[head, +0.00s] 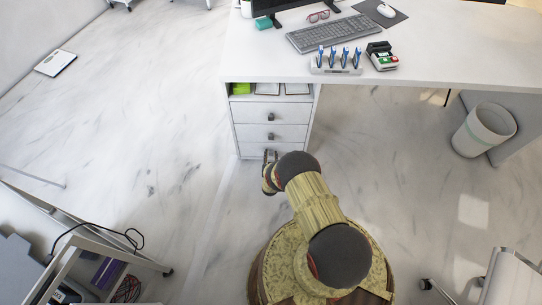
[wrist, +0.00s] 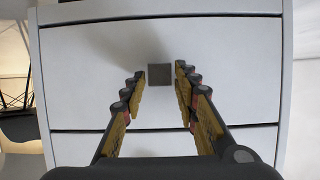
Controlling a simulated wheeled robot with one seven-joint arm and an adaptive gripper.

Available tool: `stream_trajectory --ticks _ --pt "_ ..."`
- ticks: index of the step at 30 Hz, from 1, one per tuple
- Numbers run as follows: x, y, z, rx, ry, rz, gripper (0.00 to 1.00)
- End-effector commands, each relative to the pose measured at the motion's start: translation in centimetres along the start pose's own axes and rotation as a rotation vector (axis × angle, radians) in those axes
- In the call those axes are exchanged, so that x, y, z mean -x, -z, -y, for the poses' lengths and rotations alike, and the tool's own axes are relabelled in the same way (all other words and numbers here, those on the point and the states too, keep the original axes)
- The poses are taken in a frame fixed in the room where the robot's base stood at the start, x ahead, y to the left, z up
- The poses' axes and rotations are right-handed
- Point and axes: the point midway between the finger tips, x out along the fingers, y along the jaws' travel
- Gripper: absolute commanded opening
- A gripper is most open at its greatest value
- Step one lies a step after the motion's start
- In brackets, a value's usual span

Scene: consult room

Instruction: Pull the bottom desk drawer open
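The white desk drawer unit (head: 233,125) has three drawers with small dark knobs, all flush and shut. The bottom drawer (head: 248,149) is partly hidden behind my gripper (head: 270,154). In the wrist view, a white drawer front (wrist: 85,65) faces me with a square dark knob (wrist: 159,83) at its middle. My gripper (wrist: 161,71) is open there, one finger on each side of the knob, with a gap showing on at least the left. I cannot tell whether the fingertips reach past the knob or stop just short.
The desk top (head: 240,60) overhangs the drawers and holds a keyboard (head: 328,33) and a pen stand (head: 336,68). A waste bin (head: 483,130) stands at the right. A metal cart (head: 75,260) is at lower left. The floor left of the drawers is clear.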

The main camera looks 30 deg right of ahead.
Motion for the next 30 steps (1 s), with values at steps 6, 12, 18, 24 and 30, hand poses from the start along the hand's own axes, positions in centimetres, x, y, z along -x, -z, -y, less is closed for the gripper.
stream_trajectory --ticks 6,12,18,24,30 --pt "0.01 -0.01 0.00 0.000 0.000 0.000 0.16" --pt "0.01 -0.02 0.00 0.000 0.000 0.000 0.05" --pt "0.01 -0.02 0.00 0.000 0.000 0.000 0.00" --pt "0.02 -0.03 -0.01 0.000 0.000 0.000 0.00" --pt "0.09 -0.06 -0.03 0.000 0.000 0.001 0.00"
